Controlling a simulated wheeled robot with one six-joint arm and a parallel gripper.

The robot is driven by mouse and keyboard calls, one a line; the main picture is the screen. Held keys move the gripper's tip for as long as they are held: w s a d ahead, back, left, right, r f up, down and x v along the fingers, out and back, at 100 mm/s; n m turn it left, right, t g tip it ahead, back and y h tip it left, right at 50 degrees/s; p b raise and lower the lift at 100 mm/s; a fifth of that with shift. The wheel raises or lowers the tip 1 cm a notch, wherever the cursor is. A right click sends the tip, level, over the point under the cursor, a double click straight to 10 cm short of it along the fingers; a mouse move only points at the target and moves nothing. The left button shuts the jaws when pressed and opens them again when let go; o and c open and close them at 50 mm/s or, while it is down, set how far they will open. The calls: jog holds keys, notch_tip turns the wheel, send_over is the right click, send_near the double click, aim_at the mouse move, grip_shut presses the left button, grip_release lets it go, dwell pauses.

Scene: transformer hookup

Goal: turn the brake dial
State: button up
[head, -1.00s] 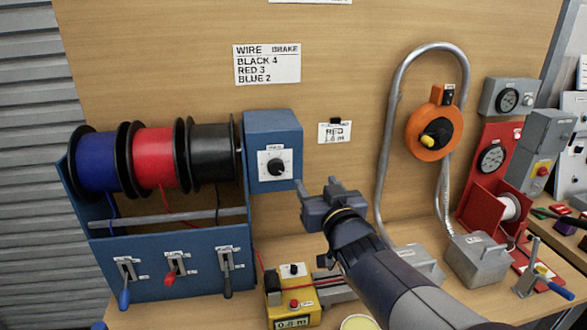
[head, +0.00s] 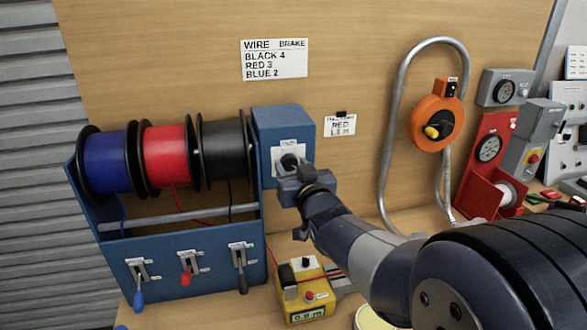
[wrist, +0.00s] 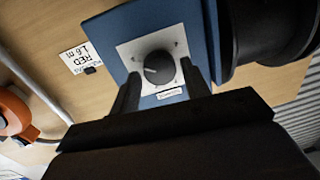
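The brake dial (head: 289,161) is a black round knob on a white plate, on the front of a blue box (head: 284,119) right of the wire spools. It also shows in the wrist view (wrist: 159,68), with a pale pointer line on it. My gripper (head: 296,176) is in front of the box, close to the dial. In the wrist view its two dark fingers (wrist: 160,88) are spread, one to each side of the dial and slightly short of it. Nothing is between them except the view of the dial. The head view partly hides the dial's lower edge behind my gripper.
A wall sign (head: 275,59) reads black 4, red 3, blue 2. Blue (head: 106,162), red (head: 166,156) and black (head: 225,150) spools stand left of the box. A small card (head: 340,124) reads RED. A yellow meter (head: 305,292) sits below.

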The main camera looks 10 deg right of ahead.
jog(key=c, duration=0.7)
jog(key=shift+o, duration=0.2)
jog(key=shift+b, duration=0.3)
jog(key=n+b, duration=0.2)
jog(key=b, duration=0.1)
jog(key=shift+f+n, duration=0.15)
jog(key=shift+n, duration=0.25)
jog(key=n+b, duration=0.4)
jog(key=n, duration=0.1)
jog(key=shift+a+g, duration=0.1)
jog(key=shift+g, duration=0.2)
jog(key=n+b, duration=0.3)
jog(key=n, duration=0.3)
jog(key=shift+h, duration=0.4)
jog(key=n+b, duration=0.1)
jog(key=n, duration=0.1)
jog(key=n+b, duration=0.1)
jog(key=n, duration=0.2)
jog(key=shift+a+r+h, duration=0.1)
jog(key=shift+r+h, duration=0.1)
jog(key=shift+h, duration=0.2)
